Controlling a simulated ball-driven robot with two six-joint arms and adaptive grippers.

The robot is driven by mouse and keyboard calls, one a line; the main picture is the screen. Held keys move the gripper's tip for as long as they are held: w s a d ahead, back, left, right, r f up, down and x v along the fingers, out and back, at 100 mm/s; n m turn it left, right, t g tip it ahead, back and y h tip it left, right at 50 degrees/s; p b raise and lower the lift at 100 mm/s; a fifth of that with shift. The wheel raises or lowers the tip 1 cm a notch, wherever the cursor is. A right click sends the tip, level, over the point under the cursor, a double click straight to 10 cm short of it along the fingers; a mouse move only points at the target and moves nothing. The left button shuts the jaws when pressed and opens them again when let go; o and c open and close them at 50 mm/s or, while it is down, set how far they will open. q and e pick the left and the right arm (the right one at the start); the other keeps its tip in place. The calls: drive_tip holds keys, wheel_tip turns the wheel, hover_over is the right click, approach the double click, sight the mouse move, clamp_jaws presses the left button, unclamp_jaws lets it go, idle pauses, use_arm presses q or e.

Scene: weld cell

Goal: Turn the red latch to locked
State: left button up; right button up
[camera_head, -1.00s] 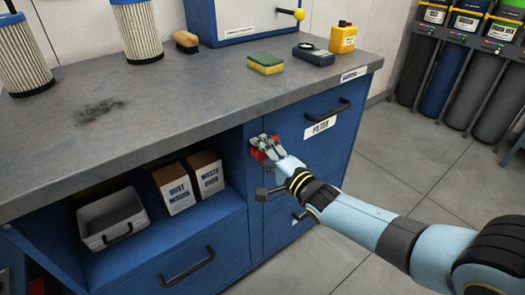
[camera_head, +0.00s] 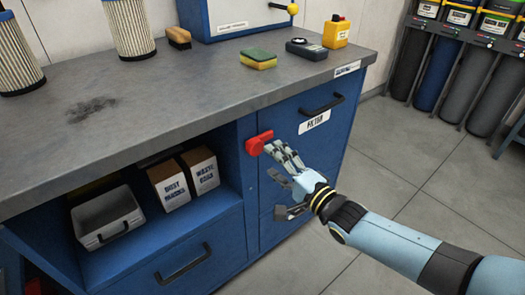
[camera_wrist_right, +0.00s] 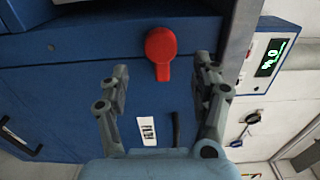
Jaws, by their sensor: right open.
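The red latch (camera_head: 258,143) is on the blue cabinet front, on the upright between the open shelf and the drawer column. Its handle lies about level, pointing right towards the top drawer. My right gripper (camera_head: 277,161) is open and empty, just right of the latch and slightly below it, apparently apart from it. In the right wrist view the red latch (camera_wrist_right: 160,50) shows whole, its round end at the top and its handle pointing down between the fingertips of my right gripper (camera_wrist_right: 162,70). My left gripper is not in view.
The grey worktop (camera_head: 190,95) overhangs just above the latch. A black drawer handle (camera_head: 322,106) and a white label (camera_head: 314,122) are right of it. A grey bin (camera_head: 107,217) and two boxes sit on the shelf. The floor (camera_head: 400,190) at the right is clear.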

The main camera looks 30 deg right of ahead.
drive_tip(key=s, duration=0.4)
drive_tip(key=shift+s+d, duration=0.2)
drive_tip(key=shift+s, duration=0.15)
drive_tip(key=s+f+n+g+h, duration=0.1)
drive_tip(key=s+f+n+g, duration=0.25)
drive_tip(key=s+f, duration=0.7)
drive_tip(key=s+f+n+g+h, duration=0.15)
drive_tip(key=s+f+g, duration=0.5)
drive_tip(key=f, duration=0.75)
drive_tip(key=s+f+n+g, duration=0.3)
drive_tip(key=s+n, duration=0.3)
drive_tip(key=s, duration=0.5)
drive_tip(key=s+a+f+n+g, duration=0.1)
drive_tip(key=s+f+n+g, duration=0.3)
drive_tip(key=s, duration=0.8)
wheel_tip(320, 180, down, 2)
drive_tip(key=shift+f+n, duration=0.1)
drive_tip(key=shift+n, duration=1.1)
drive_tip(key=shift+s+y, duration=0.1)
drive_tip(key=shift+y, duration=0.15)
